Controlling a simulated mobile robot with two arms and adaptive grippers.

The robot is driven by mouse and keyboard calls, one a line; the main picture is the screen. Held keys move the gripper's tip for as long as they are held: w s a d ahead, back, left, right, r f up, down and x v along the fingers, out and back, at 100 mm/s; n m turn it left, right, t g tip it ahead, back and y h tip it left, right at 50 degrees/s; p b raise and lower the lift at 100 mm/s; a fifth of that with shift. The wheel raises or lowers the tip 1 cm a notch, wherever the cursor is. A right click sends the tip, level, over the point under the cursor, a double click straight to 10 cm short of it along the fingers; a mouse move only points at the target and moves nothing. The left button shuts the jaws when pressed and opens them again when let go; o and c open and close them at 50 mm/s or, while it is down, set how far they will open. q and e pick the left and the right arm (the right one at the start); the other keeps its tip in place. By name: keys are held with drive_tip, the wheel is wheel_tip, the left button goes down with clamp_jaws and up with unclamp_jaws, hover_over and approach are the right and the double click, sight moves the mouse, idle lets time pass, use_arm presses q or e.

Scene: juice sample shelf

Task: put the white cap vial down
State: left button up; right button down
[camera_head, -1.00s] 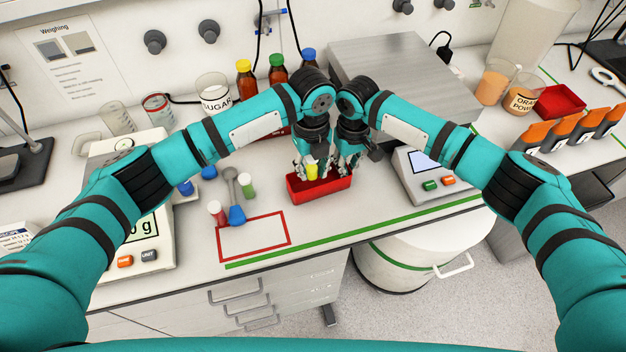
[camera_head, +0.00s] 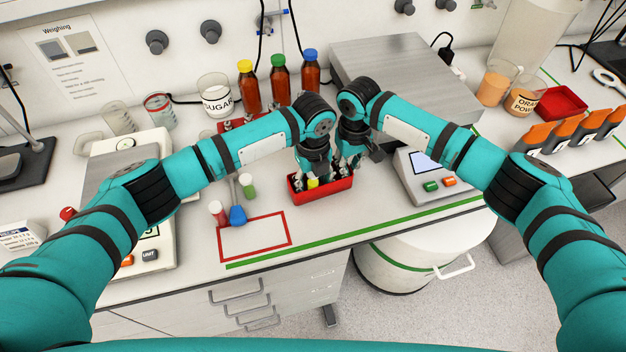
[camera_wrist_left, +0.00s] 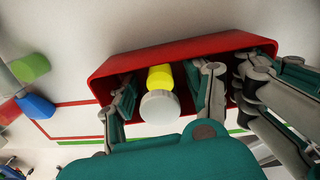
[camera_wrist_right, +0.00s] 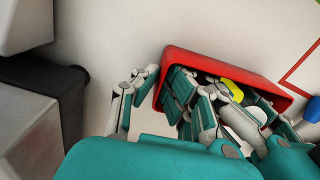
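The vial with the white cap (camera_wrist_left: 160,106) has a yellow body and is down inside the red box (camera_wrist_left: 185,51). In the head view only its yellow part (camera_head: 313,182) shows. My left gripper (camera_wrist_left: 165,90) reaches into the box with a finger on each side of the vial, and gaps show between fingers and vial. It looks open. My right gripper (camera_wrist_right: 160,90) is at the right end of the red box, one finger outside the end wall and one inside. Whether it clamps that wall I cannot tell. The vial's base is hidden.
A balance (camera_head: 432,172) stands close right of my right gripper. Bottles (camera_head: 280,80) and a sugar beaker (camera_head: 214,92) stand behind. Bare counter lies in front of the box.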

use_arm(q)
wheel_tip(320, 180, up, 12)
drive_tip(key=shift+r, duration=0.15)
idle(0.5)
use_arm(e)
drive_tip(key=c, duration=1.4)
unclamp_jaws()
drive_tip(key=shift+r, duration=0.1)
wheel_tip(320, 180, up, 12)
